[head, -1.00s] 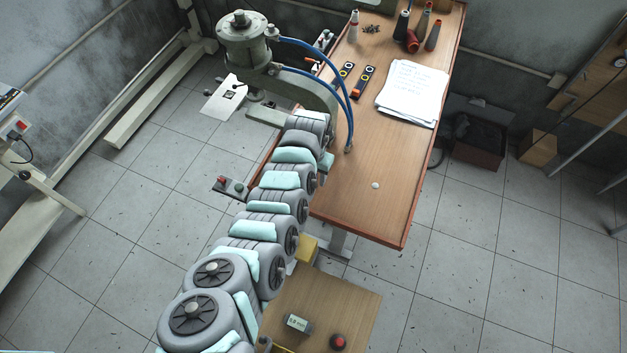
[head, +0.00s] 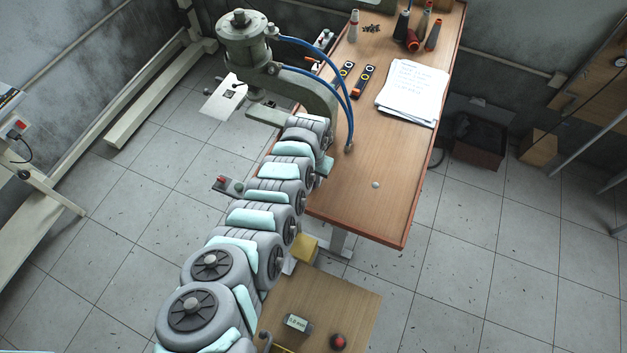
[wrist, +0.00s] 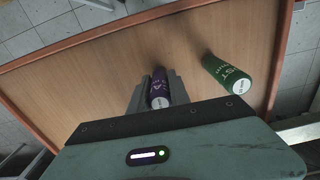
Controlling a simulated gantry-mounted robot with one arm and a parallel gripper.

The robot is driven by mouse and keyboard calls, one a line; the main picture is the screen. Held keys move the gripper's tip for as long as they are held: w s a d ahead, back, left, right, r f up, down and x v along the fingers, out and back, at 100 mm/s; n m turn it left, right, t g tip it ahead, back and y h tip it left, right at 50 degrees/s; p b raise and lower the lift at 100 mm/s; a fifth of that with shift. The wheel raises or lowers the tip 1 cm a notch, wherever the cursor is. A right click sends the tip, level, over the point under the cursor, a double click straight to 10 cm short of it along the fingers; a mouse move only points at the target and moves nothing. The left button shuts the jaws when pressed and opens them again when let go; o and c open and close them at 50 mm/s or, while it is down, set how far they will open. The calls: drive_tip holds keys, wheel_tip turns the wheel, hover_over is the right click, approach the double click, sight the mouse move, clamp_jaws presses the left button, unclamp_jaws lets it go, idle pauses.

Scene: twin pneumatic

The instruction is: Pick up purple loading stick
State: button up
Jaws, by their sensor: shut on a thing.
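The purple loading stick (wrist: 159,92) shows in the wrist view, end-on, with a pale round end. My gripper (wrist: 160,84) is shut on it, with one grey finger on each side. A green stick (wrist: 229,75) with white lettering stands to the right, apart from my gripper. In the head view my own arm hides the gripper, and I cannot make out the purple stick there.
The long wooden table (head: 372,185) carries a pneumatic press (head: 250,48) with blue hoses, a stack of paper (head: 412,92) and several thread cones. A small wooden table (head: 330,300) stands nearer. The table's front right part is mostly clear.

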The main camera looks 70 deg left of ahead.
clamp_jaws()
drive_tip(key=shift+r, duration=0.1)
idle(0.3)
drive_tip(key=shift+w+r, duration=0.1)
drive_tip(key=shift+r, duration=0.7)
wheel_tip(320, 180, up, 18)
drive_tip(key=p, duration=0.2)
drive_tip(key=shift+p, duration=0.4)
drive_tip(key=shift+r, duration=0.1)
drive_tip(key=shift+o, duration=0.3)
unclamp_jaws()
clamp_jaws()
